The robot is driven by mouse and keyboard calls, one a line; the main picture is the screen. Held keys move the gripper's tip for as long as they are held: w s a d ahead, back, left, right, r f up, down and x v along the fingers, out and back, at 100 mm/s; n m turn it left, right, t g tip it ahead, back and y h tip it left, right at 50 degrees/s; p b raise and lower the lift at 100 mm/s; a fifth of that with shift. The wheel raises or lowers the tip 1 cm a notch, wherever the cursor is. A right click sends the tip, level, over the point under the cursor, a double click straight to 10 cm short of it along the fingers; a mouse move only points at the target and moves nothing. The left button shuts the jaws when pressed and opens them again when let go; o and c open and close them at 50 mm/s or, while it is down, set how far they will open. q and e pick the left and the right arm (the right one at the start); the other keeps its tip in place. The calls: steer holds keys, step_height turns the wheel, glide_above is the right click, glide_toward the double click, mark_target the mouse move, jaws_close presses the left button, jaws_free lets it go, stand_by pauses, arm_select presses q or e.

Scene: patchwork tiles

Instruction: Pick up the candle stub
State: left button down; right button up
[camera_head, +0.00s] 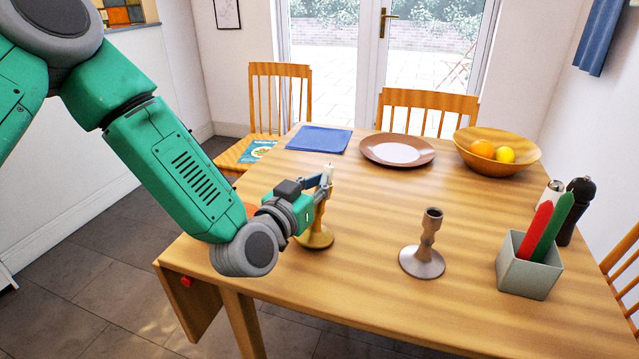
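A short white candle stub (329,171) stands upright at the top of a brass-coloured candlestick (317,238) on the wooden table. My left gripper (322,184) reaches in from the left, with its fingers right at the stub and the candlestick's upper part. The fingers overlap the lower stub in the picture. I cannot tell whether they touch it or how far apart they are. My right gripper is not in view.
An empty grey-brown candlestick (423,259) stands to the right. A grey holder (524,279) has red and green candles; a dark mill (578,208) stands behind. A brown plate (385,153), blue cloth (319,139) and wooden fruit bowl (528,154) lie farther back.

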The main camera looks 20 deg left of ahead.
arm_select(q)
step_height(320, 180, up, 9)
steer(key=p, duration=0.2)
steer(key=shift+a, duration=0.2)
steer(key=c, duration=0.7)
jaws_free()
steer(key=shift+a, duration=0.45)
steer(key=shift+o, duration=1.2)
steer(key=shift+a, duration=0.25)
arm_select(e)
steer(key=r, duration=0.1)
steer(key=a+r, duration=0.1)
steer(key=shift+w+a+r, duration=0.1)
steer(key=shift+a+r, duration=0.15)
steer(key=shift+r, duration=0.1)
